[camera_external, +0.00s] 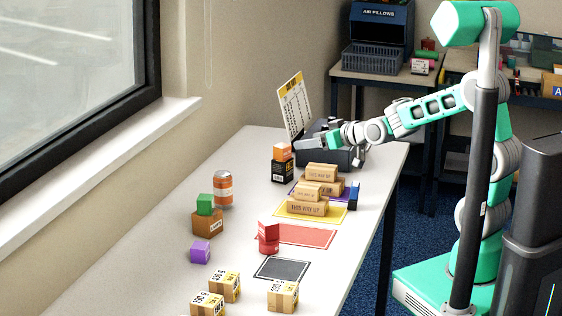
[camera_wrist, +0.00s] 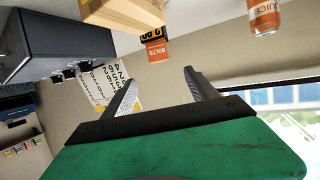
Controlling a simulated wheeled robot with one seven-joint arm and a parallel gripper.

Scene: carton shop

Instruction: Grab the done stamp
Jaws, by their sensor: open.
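No label reading "done" is legible, so I cannot tell for sure which thing is the done stamp. A small red object (camera_external: 268,238) stands between the red mat and the dark mat in the external view. A small dark blue upright object (camera_external: 354,195) stands at the right edge of the table, beside the cartons.
Small tan cartons (camera_external: 308,207) sit on the yellow and purple mats. Several labelled cartons (camera_external: 283,295) are near. A calendar (camera_external: 294,105) stands behind.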

